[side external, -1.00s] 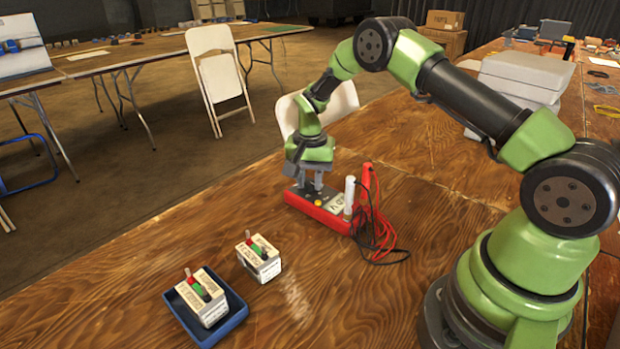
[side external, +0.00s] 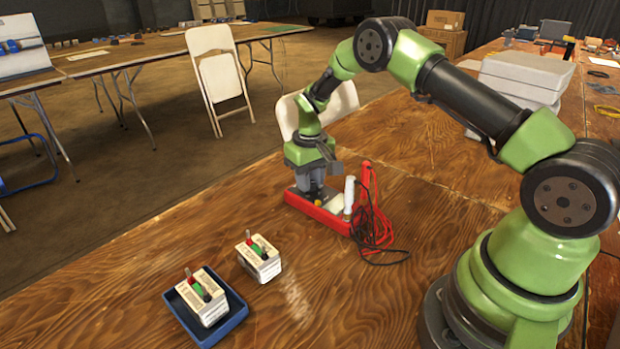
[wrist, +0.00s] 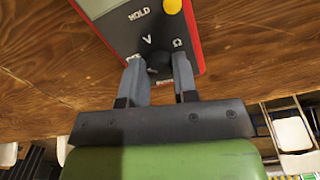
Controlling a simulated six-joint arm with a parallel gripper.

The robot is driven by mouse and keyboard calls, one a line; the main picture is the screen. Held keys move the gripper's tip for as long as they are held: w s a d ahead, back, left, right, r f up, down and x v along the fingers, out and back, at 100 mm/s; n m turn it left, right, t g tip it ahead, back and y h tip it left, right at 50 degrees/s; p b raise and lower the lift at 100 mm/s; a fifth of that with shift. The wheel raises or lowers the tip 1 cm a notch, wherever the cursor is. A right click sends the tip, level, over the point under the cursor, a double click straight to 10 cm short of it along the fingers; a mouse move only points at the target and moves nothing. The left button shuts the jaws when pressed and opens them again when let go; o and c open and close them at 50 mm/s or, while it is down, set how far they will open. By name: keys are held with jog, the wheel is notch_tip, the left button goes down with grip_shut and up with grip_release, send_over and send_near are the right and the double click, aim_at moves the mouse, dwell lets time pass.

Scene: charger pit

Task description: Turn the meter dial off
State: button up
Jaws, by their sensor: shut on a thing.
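The red meter (side external: 328,217) lies on the wooden table below my gripper, its face up. In the wrist view its dark face (wrist: 122,22) shows the labels HOLD, V and an ohm sign, with a yellow button (wrist: 173,6). The black dial (wrist: 158,64) sits near the end of the face. My gripper (wrist: 158,72) is down on the meter, its two fingers on either side of the dial, shut on it. The fingers cover part of the dial, so I cannot read its setting. In the side view my gripper (side external: 310,192) hides the dial.
Red and black leads (side external: 372,225) and a white cylinder (side external: 349,192) are at the meter's right end. A battery block (side external: 259,262) stands in front, with another (side external: 207,303) in a blue tray (side external: 234,320). Bare table lies around them.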

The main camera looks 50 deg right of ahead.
jog(key=shift+n, duration=1.2)
jog(key=o, duration=0.9)
notch_tip(320, 180, up, 10)
